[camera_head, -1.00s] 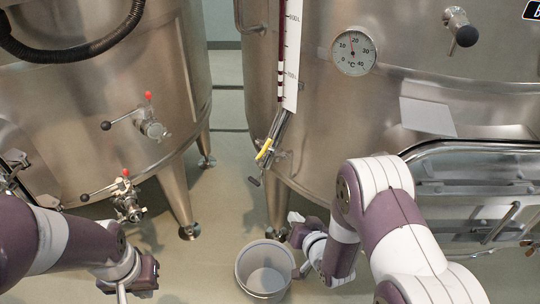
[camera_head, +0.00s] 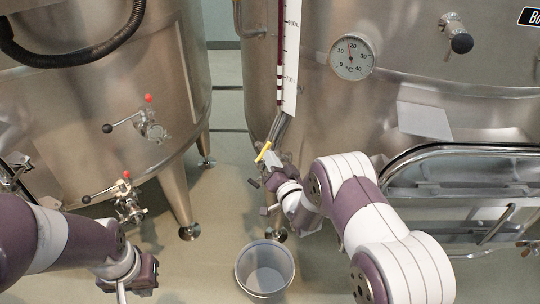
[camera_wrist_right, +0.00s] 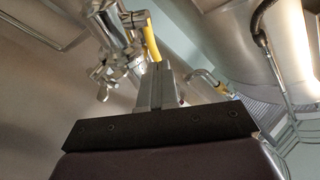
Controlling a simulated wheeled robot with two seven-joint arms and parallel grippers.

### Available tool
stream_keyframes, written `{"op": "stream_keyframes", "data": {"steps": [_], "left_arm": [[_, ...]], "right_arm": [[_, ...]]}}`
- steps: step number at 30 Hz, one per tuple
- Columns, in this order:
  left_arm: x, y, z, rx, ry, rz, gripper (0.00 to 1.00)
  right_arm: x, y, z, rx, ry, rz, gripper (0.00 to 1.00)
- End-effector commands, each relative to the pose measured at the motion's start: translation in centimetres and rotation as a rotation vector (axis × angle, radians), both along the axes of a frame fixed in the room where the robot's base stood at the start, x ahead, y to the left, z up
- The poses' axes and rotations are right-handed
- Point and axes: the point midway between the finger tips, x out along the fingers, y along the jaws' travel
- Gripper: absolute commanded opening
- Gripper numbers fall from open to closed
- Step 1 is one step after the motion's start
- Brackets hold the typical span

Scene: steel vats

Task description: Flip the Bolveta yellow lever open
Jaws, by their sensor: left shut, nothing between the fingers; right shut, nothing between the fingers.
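The yellow lever (camera_head: 263,151) sits on the valve below the level gauge of the right-hand vat. In the right wrist view the yellow lever (camera_wrist_right: 151,38) rises just beyond my fingertips, beside the steel valve body (camera_wrist_right: 122,40). My right gripper (camera_head: 272,161) is shut and empty, close to the valve and lever; whether it touches the lever I cannot tell. Its shut fingers show in the right wrist view (camera_wrist_right: 157,72). My left gripper (camera_head: 121,292) is at the lower left, shut and empty, far from the lever.
A grey bucket (camera_head: 264,270) stands on the floor below my right arm. The left vat (camera_head: 90,80) carries red-knobbed valves (camera_head: 148,100). The right vat (camera_head: 400,60) has a dial thermometer (camera_head: 352,57). The floor between the vats is clear.

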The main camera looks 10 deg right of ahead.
Motion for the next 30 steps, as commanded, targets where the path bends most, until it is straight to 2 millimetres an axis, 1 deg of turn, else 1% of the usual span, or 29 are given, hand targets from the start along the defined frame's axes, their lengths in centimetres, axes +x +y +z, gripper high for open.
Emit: {"op": "stream_keyframes", "data": {"steps": [4,13,14,16,18,19,21,24,30], "left_arm": [[0.0,0.0,0.2,0.0,0.0,0.0,0.0],[0.0,0.0,0.2,0.0,0.0,0.0,0.0],[0.0,0.0,0.0,0.0,0.0,0.0,0.0],[0.0,0.0,-1.0,0.0,0.0,0.0,0.0],[0.0,0.0,0.3,0.0,0.001,0.0,0.0],[0.0,0.0,0.3,0.0,0.0,0.0,0.0],[0.0,0.0,-0.8,0.0,-0.001,0.0,0.0],[0.0,0.0,-0.6,0.0,0.0,0.0,0.0],[0.0,0.0,-0.6,0.0,0.0,0.0,0.0]], "right_arm": [[0.9,0.2,0.0,0.0,0.001,0.0,0.0],[1.0,0.2,0.0,0.0,0.001,0.0,0.0],[1.1,0.2,0.0,0.0,0.0,0.0,0.0],[1.5,0.2,0.0,-0.002,-0.001,0.002,0.0],[2.0,0.2,1.3,-0.033,0.046,0.035,0.0],[2.1,0.2,1.2,-0.044,0.061,0.047,0.0],[2.5,0.4,0.7,-0.05,0.068,0.054,0.0],[2.5,0.4,1.1,-0.049,0.068,0.054,0.0],[2.5,0.4,1.1,-0.048,0.069,0.055,0.0]]}}
